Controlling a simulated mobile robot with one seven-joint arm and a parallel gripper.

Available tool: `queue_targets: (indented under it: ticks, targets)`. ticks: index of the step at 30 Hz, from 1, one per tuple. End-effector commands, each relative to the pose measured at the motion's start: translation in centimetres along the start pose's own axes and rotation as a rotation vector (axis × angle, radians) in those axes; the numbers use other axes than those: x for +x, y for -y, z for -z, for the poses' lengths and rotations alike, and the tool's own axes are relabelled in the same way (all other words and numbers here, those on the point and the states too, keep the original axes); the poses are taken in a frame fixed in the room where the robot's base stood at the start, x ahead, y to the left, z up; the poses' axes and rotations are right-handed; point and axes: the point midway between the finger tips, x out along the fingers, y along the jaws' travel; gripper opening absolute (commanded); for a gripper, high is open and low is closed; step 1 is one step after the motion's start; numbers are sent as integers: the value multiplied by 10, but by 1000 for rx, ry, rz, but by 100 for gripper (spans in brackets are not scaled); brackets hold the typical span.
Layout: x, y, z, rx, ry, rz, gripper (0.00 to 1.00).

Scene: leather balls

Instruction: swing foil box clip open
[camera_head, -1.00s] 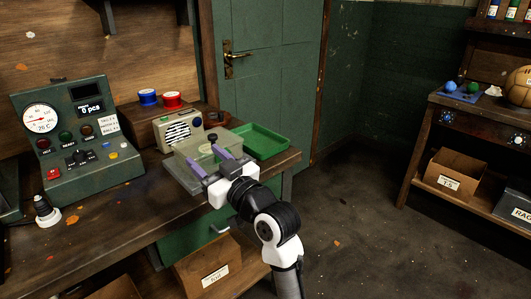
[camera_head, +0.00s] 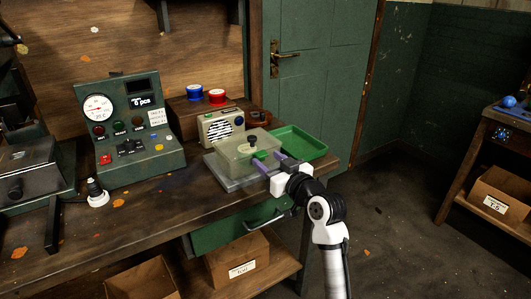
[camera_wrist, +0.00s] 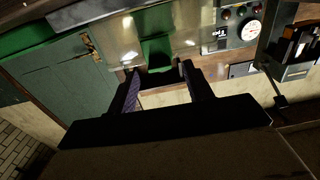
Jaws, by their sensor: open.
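The foil box (camera_head: 234,154) is a clear, see-through box on a grey base on the bench, with a black knob (camera_head: 252,141) on top. A green clip (camera_head: 262,154) shows at its front right side; it also shows as a green tab in the wrist view (camera_wrist: 157,50). My gripper (camera_head: 269,160) is open, its two purple fingers pointing at the clip side of the box. In the wrist view my gripper (camera_wrist: 160,73) has its fingertips on either side of the tab's lower end, with nothing held. Whether they touch the box is unclear.
A green tray (camera_head: 302,142) lies right behind my gripper. A beige radio (camera_head: 218,128) and red and blue tins (camera_head: 217,96) stand behind the box. A green control panel (camera_head: 130,130) is to the left.

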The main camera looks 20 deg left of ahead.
Motion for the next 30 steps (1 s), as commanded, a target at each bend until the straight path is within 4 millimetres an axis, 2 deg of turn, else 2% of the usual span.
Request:
queue_targets:
  ticks: [3,6,16,26,27,30]
  targets:
    - [15,0,1,1,1,1,51]
    - [23,0,1,0,1,0,51]
    - [26,0,0,0,0,-1,51]
    - [26,0,0,0,0,-1,9]
    - [26,0,0,0,0,-1,6]
    - [25,0,-1,1,-2,-1,6]
